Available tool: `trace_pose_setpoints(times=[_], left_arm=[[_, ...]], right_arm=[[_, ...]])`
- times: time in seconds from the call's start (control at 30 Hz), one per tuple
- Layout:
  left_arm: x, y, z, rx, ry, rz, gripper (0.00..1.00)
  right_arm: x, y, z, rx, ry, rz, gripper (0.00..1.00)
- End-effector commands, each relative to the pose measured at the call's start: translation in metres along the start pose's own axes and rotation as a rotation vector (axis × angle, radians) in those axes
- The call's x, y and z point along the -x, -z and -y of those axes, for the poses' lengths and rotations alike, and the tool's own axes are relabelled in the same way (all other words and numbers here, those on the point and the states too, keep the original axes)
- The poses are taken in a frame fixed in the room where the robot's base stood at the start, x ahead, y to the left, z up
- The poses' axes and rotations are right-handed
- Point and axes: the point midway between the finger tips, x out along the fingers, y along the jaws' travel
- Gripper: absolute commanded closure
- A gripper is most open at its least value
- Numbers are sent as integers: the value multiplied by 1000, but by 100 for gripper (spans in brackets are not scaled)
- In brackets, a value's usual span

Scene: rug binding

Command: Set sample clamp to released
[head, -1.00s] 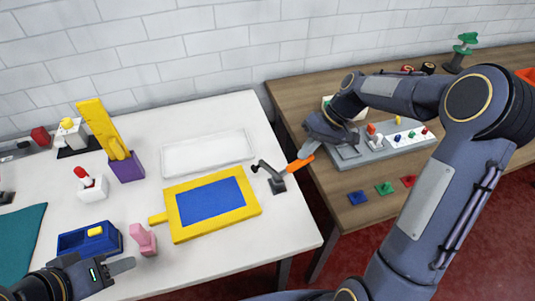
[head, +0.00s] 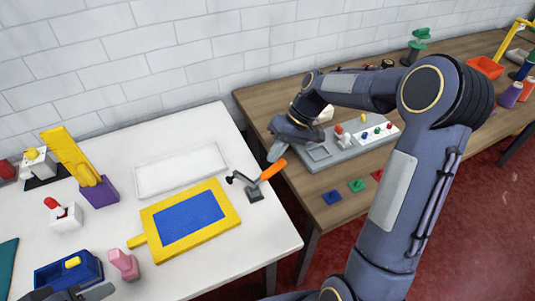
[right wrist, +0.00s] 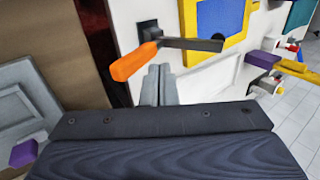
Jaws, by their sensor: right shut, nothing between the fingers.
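The sample clamp is a small toggle clamp with an orange handle (head: 272,169), a dark base (head: 254,194) and a dark arm reaching left toward the yellow frame. The handle slants up to the right, past the white table's right edge. In the right wrist view the orange handle (right wrist: 133,62) lies just beyond and left of my fingertips. My right gripper (head: 277,151) is shut and empty, close behind the handle's free end; I cannot tell whether they touch. My left gripper (head: 82,294) is cut off at the lower left edge; its jaws are unclear.
The yellow frame with a blue panel (head: 225,205) lies left of the clamp, and a white tray (head: 140,190) behind it. A grey control panel (head: 350,153) is on the wooden table (head: 322,205), under my right forearm. A gap separates the two tables.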

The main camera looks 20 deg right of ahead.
Motion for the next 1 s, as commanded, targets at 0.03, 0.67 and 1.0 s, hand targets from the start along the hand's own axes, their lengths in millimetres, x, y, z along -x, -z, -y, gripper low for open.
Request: trace_pose_setpoints(times=[0.03,0.67,1.0], left_arm=[[13,7,-6,0,0,0,56],[0,0,0,0,0,0,56],[0,0,0,0,0,0,56]], right_arm=[[13,1,15,5,1,-1,100],[106,1,3,3,3,-3,100],[107,1,3,4,4,-3,100]])
